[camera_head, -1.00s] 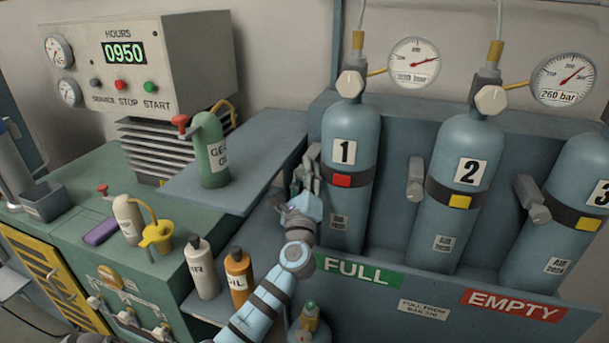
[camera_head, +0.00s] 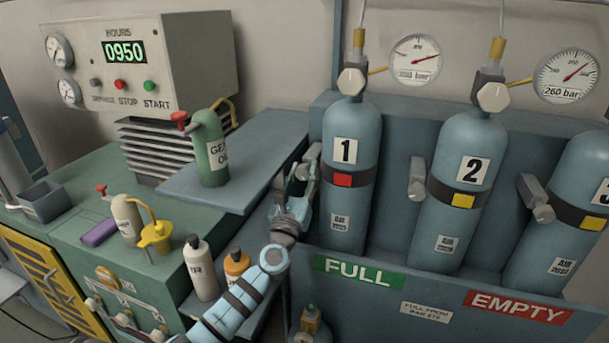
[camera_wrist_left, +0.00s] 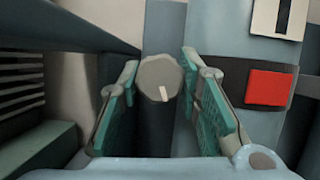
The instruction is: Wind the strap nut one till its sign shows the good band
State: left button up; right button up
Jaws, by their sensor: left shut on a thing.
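Cylinder one (camera_head: 341,206) stands upright in the rack, held by a dark strap. The sign on its strap (camera_head: 342,180) is red; it also shows red in the left wrist view (camera_wrist_left: 271,87). The strap nut one (camera_head: 313,152) is at the left end of that strap. In the left wrist view the nut (camera_wrist_left: 154,76) is a grey knob with a pale mark pointing down. My left gripper (camera_head: 304,173) is shut on this nut, a finger on each side. In the head view the fingers partly hide the nut. My right gripper is out of view.
Cylinders two (camera_head: 458,206) and three (camera_head: 576,190) show yellow signs, with their own strap nuts. A blue-grey shelf (camera_head: 255,150) with a green oil can (camera_head: 211,150) lies left of my gripper. Two bottles (camera_head: 201,270) stand near my forearm.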

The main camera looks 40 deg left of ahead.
pick_arm(q)
jog(key=shift+f+m+h, duration=0.1)
jog(key=shift+m+h, duration=0.2)
jog(key=shift+h, duration=0.1)
jog(key=o, duration=0.9)
